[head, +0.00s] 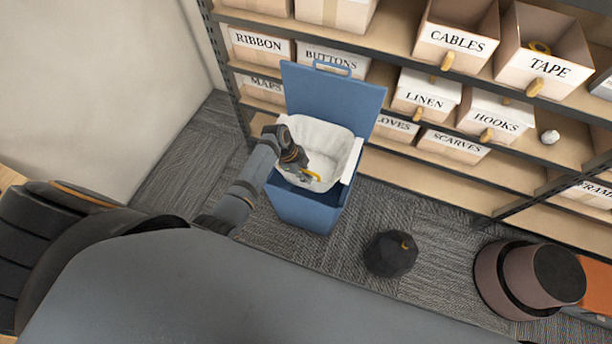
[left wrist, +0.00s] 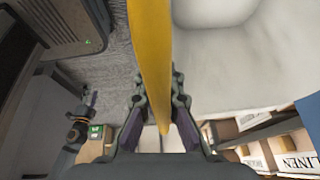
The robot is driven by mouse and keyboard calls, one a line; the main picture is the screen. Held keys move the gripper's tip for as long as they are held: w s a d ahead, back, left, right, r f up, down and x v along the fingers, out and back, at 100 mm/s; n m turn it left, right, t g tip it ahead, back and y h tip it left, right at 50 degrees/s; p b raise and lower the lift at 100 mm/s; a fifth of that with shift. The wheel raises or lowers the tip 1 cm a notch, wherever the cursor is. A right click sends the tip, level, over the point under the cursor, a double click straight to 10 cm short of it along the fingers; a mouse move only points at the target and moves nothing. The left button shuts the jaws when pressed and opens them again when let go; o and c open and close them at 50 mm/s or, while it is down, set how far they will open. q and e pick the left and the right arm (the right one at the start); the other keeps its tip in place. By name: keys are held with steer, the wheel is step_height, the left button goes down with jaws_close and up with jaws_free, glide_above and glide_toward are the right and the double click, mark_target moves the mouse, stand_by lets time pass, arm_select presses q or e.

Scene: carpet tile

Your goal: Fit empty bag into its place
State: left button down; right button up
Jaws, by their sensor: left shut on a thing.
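A white empty bag (head: 325,143) sits inside the open blue bin (head: 305,210), spread out with its edge near the bin's rim. A white fold shows along the right rim. My left gripper (head: 303,172) reaches into the mouth of the bin at its front left. In the left wrist view my gripper (left wrist: 152,125) is shut on a yellow strap (left wrist: 150,50), and the pale bag (left wrist: 235,65) fills the right side. The gripper hides part of the bag's near edge. My right gripper does not show.
The bin's blue lid (head: 330,95) stands open against a shelf with labelled boxes (head: 427,93). A dark faceted object (head: 391,254) lies on the carpet right of the bin. Round brown boxes (head: 525,280) stand farther right. A pale wall (head: 90,80) is at left.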

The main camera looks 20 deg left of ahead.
arm_select(q)
steer(key=b, duration=0.5)
glide_above(306, 187)
steer(key=s+d, duration=0.1)
steer(key=s, duration=0.1)
steer(key=shift+s+f, duration=0.15)
steer(key=shift+f, duration=2.6)
steer(key=shift+p, duration=0.3)
steer(key=shift+f, duration=0.25)
step_height(306, 187, down, 8)
steer(key=w+b, duration=0.1)
steer(key=b, duration=0.6)
steer(key=shift+r, duration=0.25)
steer(key=shift+f, duration=0.15)
steer(key=shift+w+f+b, duration=0.25)
steer(key=shift+f+b, duration=0.5)
steer(key=shift+b, duration=0.15)
steer(key=shift+w+f+b, duration=0.25)
steer(key=shift+f+b, duration=0.5)
steer(key=shift+b, duration=0.2)
steer(key=shift+w+f+b, duration=0.25)
steer(key=shift+f+b, duration=0.5)
steer(key=shift+b, duration=0.15)
steer(key=shift+f, duration=0.15)
